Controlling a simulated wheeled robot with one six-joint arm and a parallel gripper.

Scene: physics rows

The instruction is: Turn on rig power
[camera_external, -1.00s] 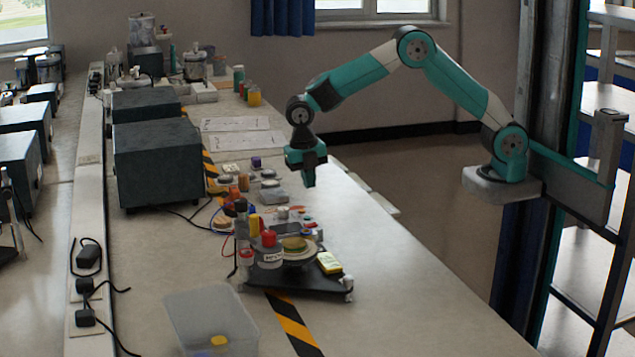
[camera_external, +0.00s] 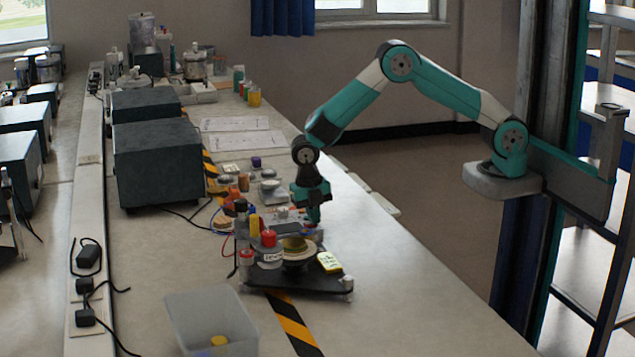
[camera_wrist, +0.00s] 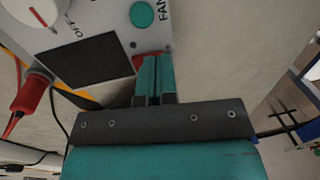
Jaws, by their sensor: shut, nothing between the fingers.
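The rig's grey-white panel (camera_wrist: 100,20) fills the upper left of the wrist view. It bears a white knob (camera_wrist: 32,12) with a red pointer and "OFF" beside it, a dark display (camera_wrist: 85,61), and a green round button (camera_wrist: 142,14) beside the letters "FAN". A red part (camera_wrist: 138,60), perhaps a switch, shows at my fingertips and is partly hidden by them. My gripper (camera_wrist: 154,60) is shut and empty, pointing down at the panel's edge. In the external view my gripper (camera_external: 314,219) is low over the rig's right side. I cannot tell whether it touches.
A black stand (camera_external: 300,280) with a round dish and red-capped item is in front. A clear bin (camera_external: 212,318) stands near the front edge; dark boxes (camera_external: 157,165) stand left. The right bench side is clear.

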